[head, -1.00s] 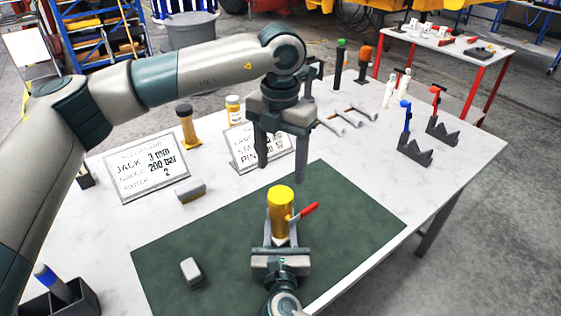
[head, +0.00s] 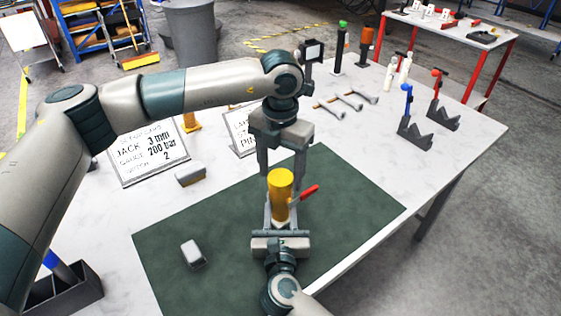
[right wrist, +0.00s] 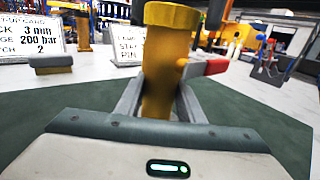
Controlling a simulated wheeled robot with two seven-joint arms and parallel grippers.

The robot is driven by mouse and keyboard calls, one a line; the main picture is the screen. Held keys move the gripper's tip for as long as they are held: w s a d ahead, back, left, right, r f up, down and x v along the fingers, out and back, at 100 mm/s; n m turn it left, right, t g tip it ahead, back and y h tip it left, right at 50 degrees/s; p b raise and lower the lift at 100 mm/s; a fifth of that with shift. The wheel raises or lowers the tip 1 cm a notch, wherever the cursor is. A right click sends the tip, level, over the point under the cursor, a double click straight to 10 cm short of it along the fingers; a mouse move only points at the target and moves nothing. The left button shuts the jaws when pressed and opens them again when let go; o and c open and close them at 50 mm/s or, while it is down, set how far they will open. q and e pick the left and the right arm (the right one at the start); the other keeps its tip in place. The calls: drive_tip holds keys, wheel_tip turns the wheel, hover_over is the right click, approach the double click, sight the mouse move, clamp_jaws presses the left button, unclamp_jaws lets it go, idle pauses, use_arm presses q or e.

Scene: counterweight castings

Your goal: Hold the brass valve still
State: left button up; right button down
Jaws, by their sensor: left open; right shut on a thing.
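The brass valve (head: 280,196) stands upright on the green mat (head: 180,247), with its red lever (head: 303,196) pointing to the right. My right gripper (head: 281,222) is shut on its lower part from the near side. In the right wrist view the valve (right wrist: 172,60) rises between the two fingers, and the red lever (right wrist: 214,67) sticks out to its right. My left gripper (head: 282,172) is open, pointing down just behind and above the valve. Its right finger is close behind the valve's top; I cannot tell whether they touch.
A grey block (head: 193,253) lies on the mat to the left. A brush-like block (head: 190,175) and a sign (head: 150,158) stand at the left. Wrenches (head: 345,104) and notched stands (head: 414,136) are at the back right. The mat's right side is clear.

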use_arm(q)
drive_tip(key=shift+f, duration=0.15)
drive_tip(key=c, duration=1.1)
drive_tip(key=m, duration=0.5)
drive_tip(key=o, duration=1.2)
drive_tip(key=shift+c, duration=0.2)
drive_tip(key=shift+r, duration=2.25)
